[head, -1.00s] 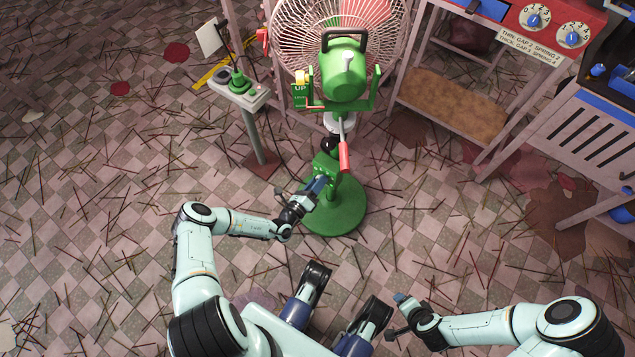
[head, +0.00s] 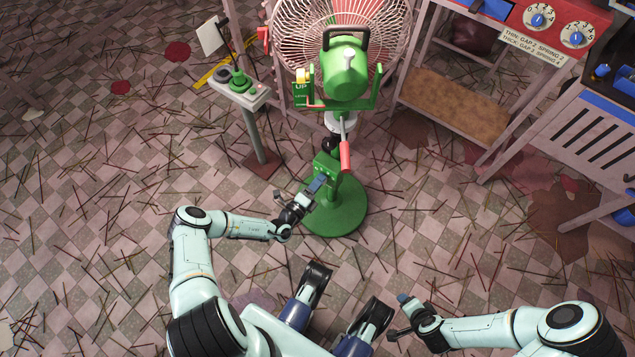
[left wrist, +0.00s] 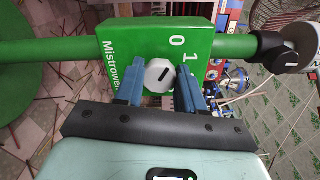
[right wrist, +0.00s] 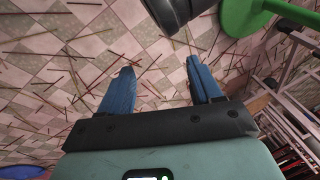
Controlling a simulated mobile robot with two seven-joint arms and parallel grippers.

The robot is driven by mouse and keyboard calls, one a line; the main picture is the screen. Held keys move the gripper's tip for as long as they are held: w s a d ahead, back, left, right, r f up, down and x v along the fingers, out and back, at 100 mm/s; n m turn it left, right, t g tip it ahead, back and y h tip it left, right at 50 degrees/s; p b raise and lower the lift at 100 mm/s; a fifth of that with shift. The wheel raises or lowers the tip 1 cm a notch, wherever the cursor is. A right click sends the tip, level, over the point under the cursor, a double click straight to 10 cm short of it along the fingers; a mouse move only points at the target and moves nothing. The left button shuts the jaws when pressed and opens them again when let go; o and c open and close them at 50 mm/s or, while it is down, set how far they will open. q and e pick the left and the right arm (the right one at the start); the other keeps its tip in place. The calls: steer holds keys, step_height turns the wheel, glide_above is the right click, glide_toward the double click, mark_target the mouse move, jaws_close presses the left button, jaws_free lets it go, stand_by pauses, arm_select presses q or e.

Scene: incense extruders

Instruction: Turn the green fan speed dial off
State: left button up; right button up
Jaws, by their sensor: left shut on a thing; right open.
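The green fan (head: 345,70) stands on a round green base (head: 350,215). Its green control box (head: 326,166) sits on the post; in the left wrist view the box (left wrist: 120,45) shows the numbers 0 and 1. The pale dial (left wrist: 158,76) has a dark mark slanting to the upper right, toward the numbers; which one it meets I cannot tell. My left gripper (head: 318,184) is at the box, its blue fingers (left wrist: 158,88) shut on the dial's two sides. My right gripper (right wrist: 163,80) is open and empty, low and away from the fan.
A small stand (head: 240,90) with a green button is left of the fan. A red panel (head: 560,30) with two blue dials is at the upper right, above a wooden-shelved frame (head: 450,103). The tiled floor (head: 120,200) is strewn with thin sticks.

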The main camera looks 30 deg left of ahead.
arm_select(q)
steer(key=o, duration=1)
steer(key=shift+o, duration=0.2)
steer(key=s+a+p, duration=0.1)
steer(key=s+p, duration=0.1)
steer(key=s, duration=1.1)
steer(key=shift+s+p, duration=0.25)
steer(key=shift+p, duration=0.15)
arm_select(e)
steer(key=shift+g+y, duration=0.4)
steer(key=shift+g, duration=0.1)
steer(key=s+a+r, duration=0.1)
steer(key=s, duration=0.1)
steer(key=s+a+r, duration=0.1)
steer(key=r, duration=0.1)
steer(key=shift+s+a, duration=0.1)
steer(key=shift+s, duration=0.3)
